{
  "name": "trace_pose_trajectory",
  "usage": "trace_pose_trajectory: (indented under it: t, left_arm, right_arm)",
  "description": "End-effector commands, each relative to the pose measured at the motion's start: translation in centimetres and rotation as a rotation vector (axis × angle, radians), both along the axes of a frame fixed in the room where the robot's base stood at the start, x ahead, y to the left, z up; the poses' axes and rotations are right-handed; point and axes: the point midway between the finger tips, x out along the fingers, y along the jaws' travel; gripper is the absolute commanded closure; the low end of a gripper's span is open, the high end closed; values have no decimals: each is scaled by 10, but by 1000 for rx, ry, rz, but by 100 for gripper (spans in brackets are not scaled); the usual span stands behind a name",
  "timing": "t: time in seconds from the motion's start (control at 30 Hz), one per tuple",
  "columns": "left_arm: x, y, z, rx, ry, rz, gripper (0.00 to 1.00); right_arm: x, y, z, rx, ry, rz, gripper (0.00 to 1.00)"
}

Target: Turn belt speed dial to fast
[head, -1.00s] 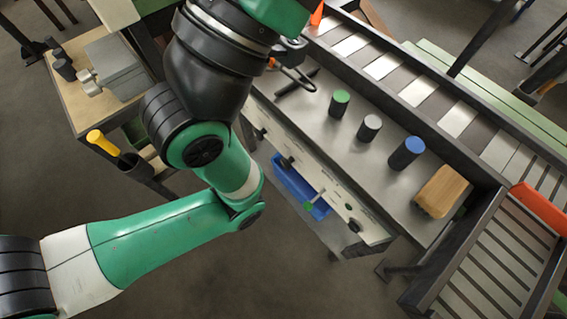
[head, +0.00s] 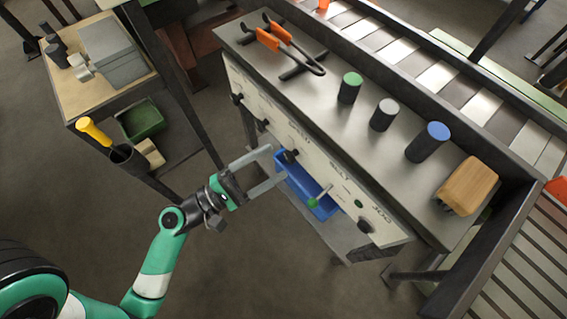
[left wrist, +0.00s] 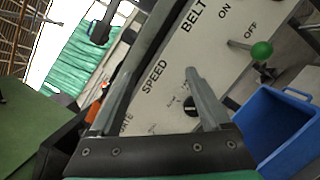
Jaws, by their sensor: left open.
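The belt speed dial (head: 291,155) is a small black knob on the white front panel (head: 335,182), under the SPEED lettering. It also shows in the left wrist view (left wrist: 190,104), beside the inner side of the right-hand finger. The pointer's setting is too small to read. My left gripper (head: 278,162) is open, its two grey fingers apart and pointing at the panel around the dial. I cannot tell whether either finger touches the knob. A green-tipped lever (left wrist: 261,50) sits by the BELT ON and OFF marks. My right gripper is out of view.
A blue bin (head: 324,207) lies under the panel, close to my left gripper. Other black knobs (head: 262,125) line the panel. Orange-handled tongs (head: 280,35), several small cylinders and a wooden-backed brush (head: 470,184) stand on the bench top. A side cart (head: 68,88) is at left.

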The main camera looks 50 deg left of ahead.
Motion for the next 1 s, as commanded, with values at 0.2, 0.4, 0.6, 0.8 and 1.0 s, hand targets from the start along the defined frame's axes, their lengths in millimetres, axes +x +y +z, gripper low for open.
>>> trace_pose_trajectory:
  t: [0.2, 0.4, 0.6, 0.8, 1.0]
  left_arm:
    - [-54, 16, -86, -135, 189, 151, 19]
    - [-54, 22, -85, -133, 187, 168, 19]
    - [-35, 21, -84, -131, 187, 160, 19]
    - [10, 19, -80, -129, 183, 160, 19]
    - [48, 21, -83, -130, 184, 165, 19]
  right_arm:
    - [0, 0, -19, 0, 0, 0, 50]
    - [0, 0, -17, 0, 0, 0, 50]
    - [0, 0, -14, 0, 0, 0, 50]
    - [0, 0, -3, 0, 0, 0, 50]
    - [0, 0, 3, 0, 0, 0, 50]
